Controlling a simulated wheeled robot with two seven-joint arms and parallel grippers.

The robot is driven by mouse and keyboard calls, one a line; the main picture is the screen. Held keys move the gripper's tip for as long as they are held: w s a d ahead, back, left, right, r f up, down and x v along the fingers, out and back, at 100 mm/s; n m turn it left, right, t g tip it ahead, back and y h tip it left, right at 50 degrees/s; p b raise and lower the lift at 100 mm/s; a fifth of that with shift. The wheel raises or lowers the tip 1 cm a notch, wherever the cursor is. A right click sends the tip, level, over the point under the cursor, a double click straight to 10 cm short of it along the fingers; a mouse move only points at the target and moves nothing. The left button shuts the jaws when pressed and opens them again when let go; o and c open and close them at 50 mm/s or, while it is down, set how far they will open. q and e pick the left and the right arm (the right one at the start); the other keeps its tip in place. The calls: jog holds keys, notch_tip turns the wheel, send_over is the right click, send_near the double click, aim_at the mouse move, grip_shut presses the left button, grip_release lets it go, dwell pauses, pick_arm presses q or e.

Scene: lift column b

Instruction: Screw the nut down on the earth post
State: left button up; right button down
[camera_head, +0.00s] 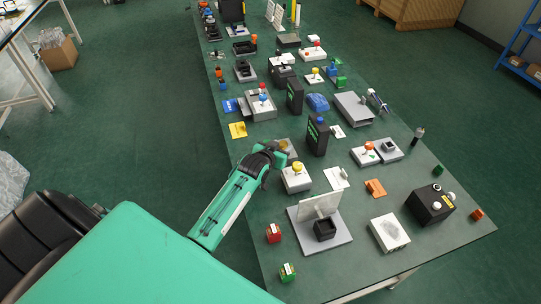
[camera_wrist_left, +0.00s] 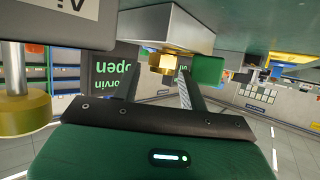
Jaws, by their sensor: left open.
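A grey block (camera_wrist_left: 170,30) hangs inverted in the left wrist view, with a round brass nut (camera_wrist_left: 161,62) on its post. Its grey body (camera_head: 291,158) shows partly in the head view, just past my left gripper (camera_head: 279,151). In the wrist view my left gripper (camera_wrist_left: 160,78) is open. Its two dark fingers point toward the brass nut, which lies between the line of the fingertips and looks just ahead of them. I cannot tell whether they touch it. The thread under the nut is hidden. My right gripper is not in view.
A white box with a yellow knob (camera_head: 297,167) stands close in front of the gripper. A black panel (camera_head: 317,136) stands behind to the right. A grey stand with a tilted plate (camera_head: 318,207) is nearer. Many other small devices crowd the long green table (camera_head: 262,215).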

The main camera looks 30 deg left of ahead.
pick_arm(q)
jog(key=v, duration=1)
jog(key=shift+s+r+b, duration=0.25)
jog(key=shift+b, duration=0.15)
